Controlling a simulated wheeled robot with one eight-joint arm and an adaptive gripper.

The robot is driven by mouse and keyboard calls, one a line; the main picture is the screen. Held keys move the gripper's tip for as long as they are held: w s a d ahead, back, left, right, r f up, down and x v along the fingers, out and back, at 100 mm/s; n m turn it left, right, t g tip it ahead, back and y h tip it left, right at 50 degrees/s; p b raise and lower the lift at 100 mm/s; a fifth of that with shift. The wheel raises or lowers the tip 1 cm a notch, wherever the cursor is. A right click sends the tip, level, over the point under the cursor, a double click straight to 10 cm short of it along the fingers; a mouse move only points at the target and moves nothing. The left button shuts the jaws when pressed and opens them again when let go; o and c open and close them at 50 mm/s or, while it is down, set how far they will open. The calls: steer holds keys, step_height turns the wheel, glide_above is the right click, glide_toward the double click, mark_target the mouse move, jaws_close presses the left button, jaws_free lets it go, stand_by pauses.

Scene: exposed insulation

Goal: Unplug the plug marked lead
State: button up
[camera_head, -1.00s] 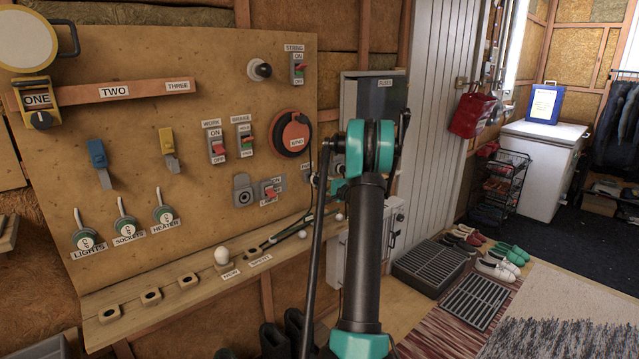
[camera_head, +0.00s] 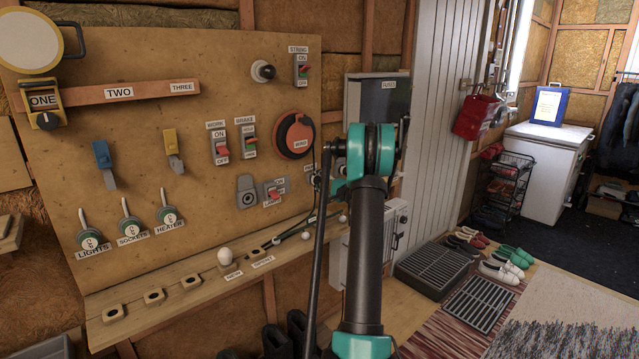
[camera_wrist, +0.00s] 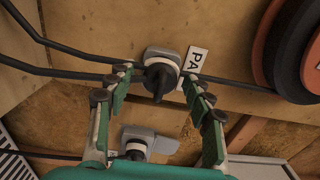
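In the wrist view, a black plug (camera_wrist: 160,80) sits in a grey wall socket, beside a white label (camera_wrist: 195,62) of which I read "PA". A second plug (camera_wrist: 136,148) in a grey socket shows lower down, between my fingers' bases. I cannot read "lead" on any label. My gripper (camera_wrist: 160,86) is open, its green fingers with dark pads on either side of the upper plug. Nothing is visibly clamped, and I cannot tell whether the fingers touch it. In the head view my arm hides my gripper and the plugs.
Black cables (camera_wrist: 75,70) run along the board by the upper plug. An orange-red disc (camera_head: 294,136) is mounted close by. Switches and levers (camera_head: 220,142) cover the board, with a wooden shelf (camera_head: 140,280) below. A grey cabinet (camera_head: 378,95) stands behind my arm.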

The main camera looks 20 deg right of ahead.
steer(key=shift+s, duration=0.1)
steer(key=v, duration=1.1)
steer(key=shift+s, duration=0.4)
steer(key=shift+d, duration=0.15)
steer(key=s+a+f+n+g, duration=0.1)
steer(key=s+a+n+g, duration=0.15)
steer(key=s+a, duration=0.4)
steer(key=s+a+f+n+g, duration=0.1)
steer(key=s+a+n+g, duration=0.15)
steer(key=a, duration=0.75)
steer(key=s+a+f+n+g, duration=0.1)
steer(key=s+a+n+g, duration=0.15)
steer(key=s+a, duration=0.45)
steer(key=s+a+f+n+g+h, duration=0.1)
steer(key=s+f+n+h, duration=0.1)
steer(key=s, duration=0.7)
steer(key=s+a+f+n+g+h, duration=0.2)
steer(key=s+f, duration=0.2)
steer(key=s, duration=0.5)
steer(key=s+a+f+n+g+h, duration=0.1)
steer(key=s+f, duration=0.3)
steer(key=s, duration=0.5)
steer(key=shift+a+n+g+h, duration=0.25)
steer(key=shift+n+g+h, duration=0.4)
steer(key=shift+n, duration=0.1)
steer(key=shift+c, duration=0.2)
